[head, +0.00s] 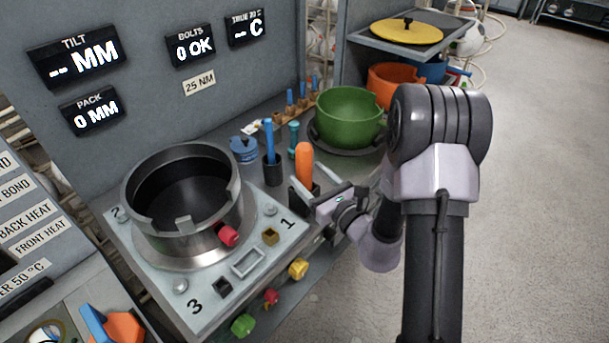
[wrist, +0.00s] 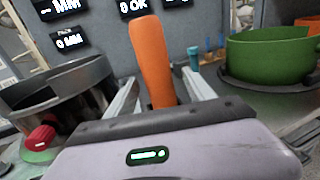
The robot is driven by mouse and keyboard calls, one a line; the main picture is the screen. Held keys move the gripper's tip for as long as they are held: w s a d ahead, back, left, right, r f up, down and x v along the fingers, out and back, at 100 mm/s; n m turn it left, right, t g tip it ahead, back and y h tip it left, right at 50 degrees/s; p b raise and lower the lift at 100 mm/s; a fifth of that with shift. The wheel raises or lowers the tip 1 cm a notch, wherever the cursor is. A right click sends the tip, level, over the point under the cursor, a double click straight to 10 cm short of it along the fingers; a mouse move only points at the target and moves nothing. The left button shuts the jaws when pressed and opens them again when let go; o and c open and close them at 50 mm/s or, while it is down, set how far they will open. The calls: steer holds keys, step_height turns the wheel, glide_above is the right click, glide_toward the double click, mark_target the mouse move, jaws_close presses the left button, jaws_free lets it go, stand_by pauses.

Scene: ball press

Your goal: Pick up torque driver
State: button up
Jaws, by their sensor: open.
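The torque driver (head: 304,164) has a thick orange handle and stands upright in a dark holder on the bench, right of the metal press bowl. In the wrist view its orange handle (wrist: 154,62) rises between the two fingers, leaning slightly. My gripper (head: 299,184) is at the driver from the front right, with a finger on each side of the handle. In the wrist view my gripper (wrist: 162,90) is open, with a gap showing beside the handle. The driver's lower part is hidden behind my gripper body.
The metal press bowl (head: 187,195) stands close on the left. A blue-handled tool in a dark cup (head: 272,168) and a teal tool (head: 294,138) stand just behind. A green bowl (head: 349,117) is at the back right. Colored knobs (head: 298,268) line the bench front.

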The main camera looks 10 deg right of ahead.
mark_target(297, 164)
steer(key=x, duration=0.5)
steer(key=shift+w+a+r, duration=0.1)
steer(key=shift+a+r, duration=0.05)
steer(key=shift+r, duration=0.05)
jaws_close()
steer(key=shift+r, duration=0.1)
